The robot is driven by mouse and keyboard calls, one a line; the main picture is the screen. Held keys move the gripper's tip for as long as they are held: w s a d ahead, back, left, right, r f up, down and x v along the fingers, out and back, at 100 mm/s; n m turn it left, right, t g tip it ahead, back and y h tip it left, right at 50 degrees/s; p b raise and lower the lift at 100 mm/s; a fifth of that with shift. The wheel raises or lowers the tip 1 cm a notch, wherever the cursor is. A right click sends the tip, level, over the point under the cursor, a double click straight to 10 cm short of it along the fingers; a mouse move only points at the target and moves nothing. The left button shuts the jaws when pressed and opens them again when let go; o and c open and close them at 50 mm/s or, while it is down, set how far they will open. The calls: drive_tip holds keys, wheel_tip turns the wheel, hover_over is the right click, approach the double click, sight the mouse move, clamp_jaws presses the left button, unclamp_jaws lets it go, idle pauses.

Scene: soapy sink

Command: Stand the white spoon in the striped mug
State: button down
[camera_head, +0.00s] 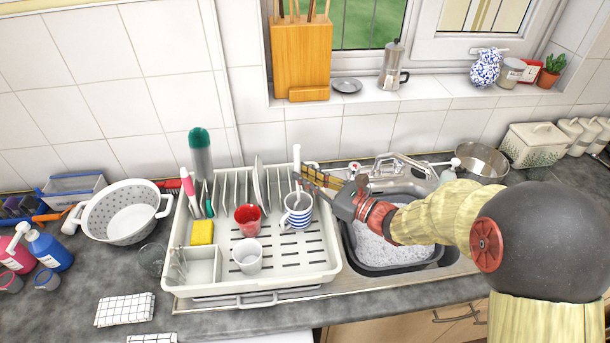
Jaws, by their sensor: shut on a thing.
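My gripper (304,178) reaches in from the right, just above and behind the mug. It is shut on the white spoon (297,156), which is held about upright. One end of the spoon sticks up above the fingers. Its lower part drops towards the mug's mouth and seems to be at or inside the rim. The fingers and the rim hide how deep it sits.
The dish rack (318,262) also holds a red mug (248,219), a white cup (247,257), upright plates (258,184) and a yellow sponge (202,232). A soapy sink (385,250) lies to the right, under my arm. A white colander (123,212) is at the left.

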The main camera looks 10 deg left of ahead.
drive_tip(key=c, duration=1.8)
unclamp_jaws()
drive_tip(key=shift+c, duration=0.2)
drive_tip(key=shift+o, duration=0.5)
drive_tip(key=v, duration=1.2)
